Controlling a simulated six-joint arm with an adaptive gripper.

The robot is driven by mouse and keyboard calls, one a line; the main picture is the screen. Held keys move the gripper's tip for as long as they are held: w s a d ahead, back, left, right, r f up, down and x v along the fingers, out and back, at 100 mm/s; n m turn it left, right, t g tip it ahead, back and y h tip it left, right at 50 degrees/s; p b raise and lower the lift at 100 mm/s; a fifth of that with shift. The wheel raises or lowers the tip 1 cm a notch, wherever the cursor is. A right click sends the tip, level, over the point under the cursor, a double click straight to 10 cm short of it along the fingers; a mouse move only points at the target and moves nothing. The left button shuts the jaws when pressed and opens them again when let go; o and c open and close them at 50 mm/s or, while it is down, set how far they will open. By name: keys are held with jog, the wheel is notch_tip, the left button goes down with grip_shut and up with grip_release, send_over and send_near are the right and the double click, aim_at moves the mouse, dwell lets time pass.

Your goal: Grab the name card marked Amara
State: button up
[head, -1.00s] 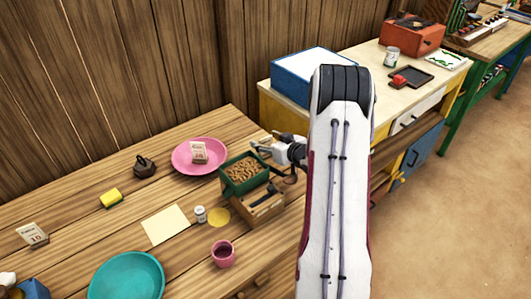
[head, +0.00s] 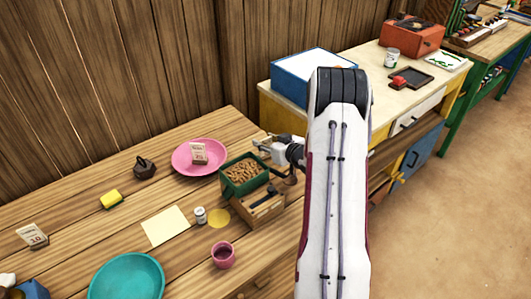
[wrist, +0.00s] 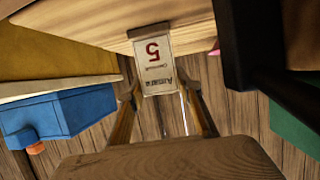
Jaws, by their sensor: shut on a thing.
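The name card marked Amara (wrist: 154,62), pale with a red 5, shows upside down in the wrist view. It sits between the brown fingertips of my gripper (wrist: 160,88), which is shut on it. The card's far end is close to a pale wooden surface. In the head view my gripper (head: 268,146) is at the table's right edge, just behind the green tray. The card cannot be made out clearly there.
A green tray of brown pieces (head: 244,184) and a wooden box (head: 265,216) are close to my gripper. Other cards are on the pink plate (head: 180,163) and at the table's left (head: 32,235). A yellow desk with a blue box (head: 296,82) stands behind.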

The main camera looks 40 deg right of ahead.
jog(key=shift+r, duration=0.1)
jog(key=shift+r, duration=4.9)
jog(key=shift+a, duration=0.1)
